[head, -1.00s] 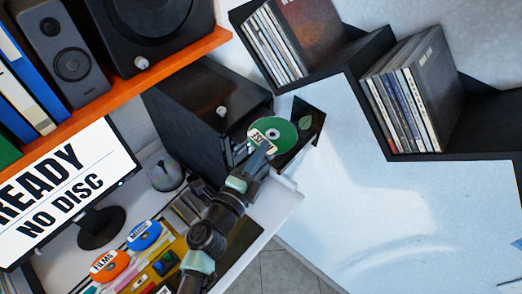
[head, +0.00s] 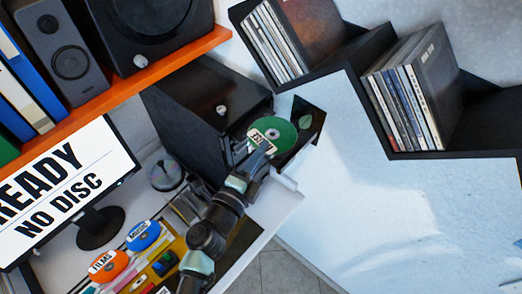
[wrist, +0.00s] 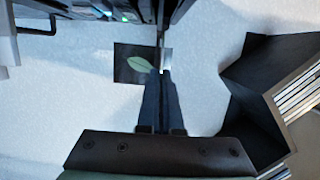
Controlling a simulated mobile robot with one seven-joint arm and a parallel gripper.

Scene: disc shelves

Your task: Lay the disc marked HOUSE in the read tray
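A green disc (head: 280,131) with a centre hole and a small white label is held at its rim by my gripper (head: 262,146). The label is partly hidden, so I cannot read its whole word. In the wrist view my gripper (wrist: 163,74) has its fingers shut together on the disc, which shows edge-on as a thin dark line (wrist: 160,40). The disc is beside the front of a black tower unit (head: 205,112). I cannot make out the read tray clearly; the disc and arm cover that area.
A screen (head: 62,190) reads "READY NO DISC". A dark card with a leaf (head: 308,120) lies right of the disc. FILMS (head: 108,264) and MUSIC (head: 146,235) tags stand at lower left. Black stepped shelves (head: 480,140) hold sleeves at right. The white surface (head: 350,200) below them is clear.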

